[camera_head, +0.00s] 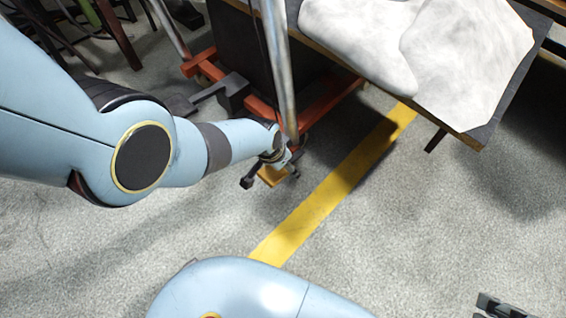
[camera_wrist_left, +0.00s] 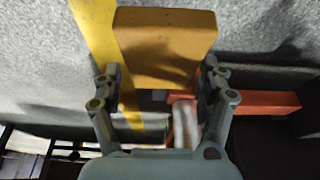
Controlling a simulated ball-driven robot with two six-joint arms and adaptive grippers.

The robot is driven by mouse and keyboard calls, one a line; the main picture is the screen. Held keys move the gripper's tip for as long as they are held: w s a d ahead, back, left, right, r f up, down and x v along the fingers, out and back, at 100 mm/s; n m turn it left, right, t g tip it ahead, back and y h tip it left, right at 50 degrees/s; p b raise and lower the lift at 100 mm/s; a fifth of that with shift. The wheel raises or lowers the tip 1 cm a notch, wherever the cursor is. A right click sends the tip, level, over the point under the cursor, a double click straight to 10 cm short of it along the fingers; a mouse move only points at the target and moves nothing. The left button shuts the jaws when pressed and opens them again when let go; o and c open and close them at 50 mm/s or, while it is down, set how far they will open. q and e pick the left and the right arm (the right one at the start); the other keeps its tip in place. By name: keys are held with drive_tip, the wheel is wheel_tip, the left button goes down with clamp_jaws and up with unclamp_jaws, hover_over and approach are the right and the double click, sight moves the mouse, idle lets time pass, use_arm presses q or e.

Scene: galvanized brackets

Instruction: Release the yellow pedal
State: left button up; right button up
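The yellow pedal (camera_head: 271,176) is a small orange-yellow block low beside the red-orange frame in the head view. It fills the upper middle of the left wrist view (camera_wrist_left: 165,45). My left gripper (camera_head: 270,172) reaches down to it from the left. In the left wrist view its fingers (camera_wrist_left: 161,82) are spread wide, one near each side of the pedal. I cannot tell whether they touch it. Part of what looks like my right gripper (camera_head: 492,304) shows at the bottom right edge, away from the pedal; its fingers are mostly cut off.
A red-orange wheeled frame (camera_head: 335,100) with an upright metal post (camera_head: 279,70) stands close to my left gripper. A dark table (camera_head: 480,125) bearing white lumpy sheets (camera_head: 465,55) is at the upper right. A yellow floor stripe (camera_head: 325,195) crosses open grey floor.

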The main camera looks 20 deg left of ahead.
use_arm(q)
drive_tip(key=shift+s, duration=0.1)
drive_tip(key=v, duration=1.2)
idle(0.5)
